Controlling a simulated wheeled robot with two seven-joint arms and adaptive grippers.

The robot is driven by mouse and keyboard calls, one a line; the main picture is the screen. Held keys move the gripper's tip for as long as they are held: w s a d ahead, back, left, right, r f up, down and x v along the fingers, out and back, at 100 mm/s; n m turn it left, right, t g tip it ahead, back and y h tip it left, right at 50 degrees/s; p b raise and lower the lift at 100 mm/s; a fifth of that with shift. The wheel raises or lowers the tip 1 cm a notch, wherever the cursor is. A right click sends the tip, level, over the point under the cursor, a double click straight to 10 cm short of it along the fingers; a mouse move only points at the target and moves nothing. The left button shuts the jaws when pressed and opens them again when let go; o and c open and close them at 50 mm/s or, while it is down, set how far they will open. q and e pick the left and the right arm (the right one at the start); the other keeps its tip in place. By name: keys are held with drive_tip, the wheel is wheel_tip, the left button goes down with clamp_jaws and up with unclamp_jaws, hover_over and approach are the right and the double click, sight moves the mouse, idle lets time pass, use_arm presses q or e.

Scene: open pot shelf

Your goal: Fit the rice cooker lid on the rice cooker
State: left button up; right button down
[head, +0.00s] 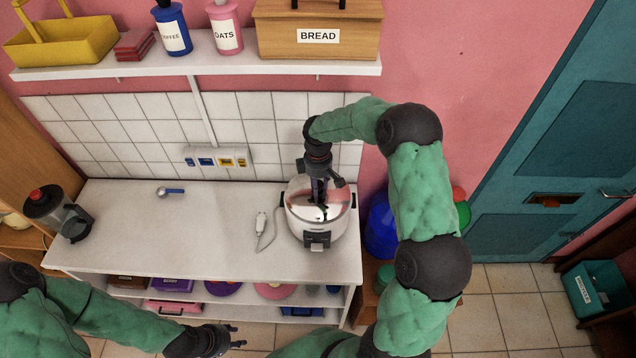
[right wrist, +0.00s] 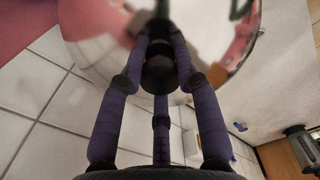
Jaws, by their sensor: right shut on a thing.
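The rice cooker (head: 297,226) stands upright at the right end of the white counter, with its front panel facing me. The shiny rice cooker lid (head: 336,207) is over the cooker's top. I cannot tell whether its rim is seated or slightly above. My right gripper (head: 320,200) comes from above, shut on the lid's knob. In the right wrist view the fingers close around the dark knob (right wrist: 158,74), with the mirror-like lid (right wrist: 92,38) beyond; the cooker's rim is hidden there. My left gripper (head: 236,337) is open and empty, low in front of the counter.
A blender (head: 62,212) stands at the counter's left end, and a small scoop (head: 168,191) lies at the back. The middle of the counter is clear. A wall shelf (head: 200,63) hangs above.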

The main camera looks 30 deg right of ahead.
drive_tip(key=shift+f+b, duration=0.35)
drive_tip(key=shift+f, duration=0.15)
idle(0.6)
drive_tip(key=c, duration=0.8)
unclamp_jaws()
drive_tip(key=shift+o, duration=0.3)
drive_tip(key=shift+o, duration=1.3)
drive_tip(key=shift+r+p, duration=2.45)
drive_tip(key=shift+r, duration=1.55)
